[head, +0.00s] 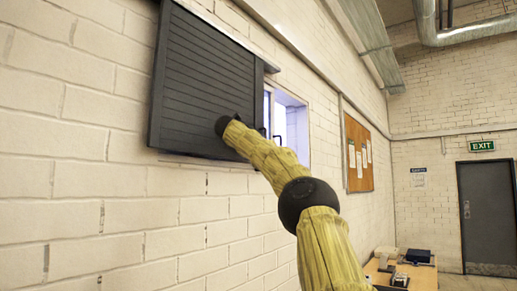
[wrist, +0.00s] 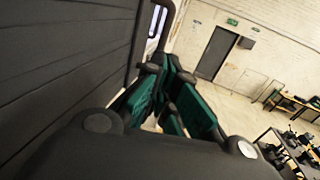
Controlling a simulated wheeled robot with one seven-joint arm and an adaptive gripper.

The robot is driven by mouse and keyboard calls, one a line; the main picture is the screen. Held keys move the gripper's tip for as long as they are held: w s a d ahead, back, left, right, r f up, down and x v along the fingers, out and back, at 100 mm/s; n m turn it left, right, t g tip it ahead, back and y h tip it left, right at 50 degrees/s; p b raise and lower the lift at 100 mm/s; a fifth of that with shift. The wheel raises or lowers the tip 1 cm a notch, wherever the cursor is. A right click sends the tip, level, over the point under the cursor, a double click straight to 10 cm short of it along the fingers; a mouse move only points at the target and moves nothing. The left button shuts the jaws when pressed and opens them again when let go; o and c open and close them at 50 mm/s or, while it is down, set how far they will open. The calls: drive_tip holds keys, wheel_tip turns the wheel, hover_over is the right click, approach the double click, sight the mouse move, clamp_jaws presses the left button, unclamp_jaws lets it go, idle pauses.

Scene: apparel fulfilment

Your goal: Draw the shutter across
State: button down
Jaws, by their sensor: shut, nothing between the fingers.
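The shutter (head: 205,85) is a dark grey slatted panel on the white brick wall. It stands over the left part of the window (head: 294,125), whose right part is uncovered. In the wrist view the shutter (wrist: 65,65) fills the left side, and a dark bar-like handle (wrist: 140,32) stands out near its edge. My gripper (wrist: 163,72), with dark green finger pads, is shut and empty, its tips close to the handle's lower end. I cannot tell whether they touch. In the head view my arm mostly hides the gripper near the shutter's lower right edge.
A rail (head: 272,67) runs above the window. A cork board (head: 358,155) hangs farther right on the wall. A wooden table (head: 425,277) with equipment stands below. A grey door (head: 487,215) is in the far wall, with open floor before it.

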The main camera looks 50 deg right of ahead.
drive_tip(key=shift+b+v, duration=1.35)
drive_tip(key=shift+v, duration=1.2)
drive_tip(key=shift+f, duration=0.1)
